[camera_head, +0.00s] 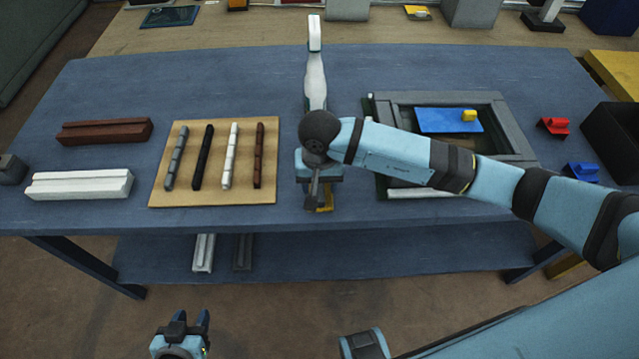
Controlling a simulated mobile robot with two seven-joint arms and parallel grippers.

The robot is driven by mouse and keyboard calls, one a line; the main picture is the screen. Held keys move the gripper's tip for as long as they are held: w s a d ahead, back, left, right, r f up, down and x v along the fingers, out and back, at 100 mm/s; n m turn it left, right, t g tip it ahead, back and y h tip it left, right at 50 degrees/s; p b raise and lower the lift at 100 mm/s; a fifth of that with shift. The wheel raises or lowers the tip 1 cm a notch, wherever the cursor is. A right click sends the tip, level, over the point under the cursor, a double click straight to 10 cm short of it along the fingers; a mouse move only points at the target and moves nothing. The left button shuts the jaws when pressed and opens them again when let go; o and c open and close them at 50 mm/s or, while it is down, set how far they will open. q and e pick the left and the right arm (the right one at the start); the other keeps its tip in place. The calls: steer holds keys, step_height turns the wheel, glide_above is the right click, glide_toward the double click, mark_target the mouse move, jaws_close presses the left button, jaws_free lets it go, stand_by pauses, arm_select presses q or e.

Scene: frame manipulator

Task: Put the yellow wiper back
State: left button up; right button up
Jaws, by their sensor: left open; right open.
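A yellow piece (324,208), which looks like the yellow wiper, is at the table's front edge, mostly hidden beneath my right gripper (316,200). The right gripper points down over it with its jaws open; whether they are around it or touching it I cannot tell. Red (553,127) and blue (581,172) wipers stand on the table's right side. My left gripper (190,318) is open and empty, low in front of the table.
A grey frame (515,128) holds a blue sheet (435,122) with a small yellow block (469,116). A spray bottle (315,80) stands behind my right gripper. A wooden board (215,195) with several bars lies left. A black bin (615,140) is far right.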

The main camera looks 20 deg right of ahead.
mark_target(319, 188)
step_height(319, 188, up, 11)
steer(key=b, duration=0.1)
stand_by(0.6)
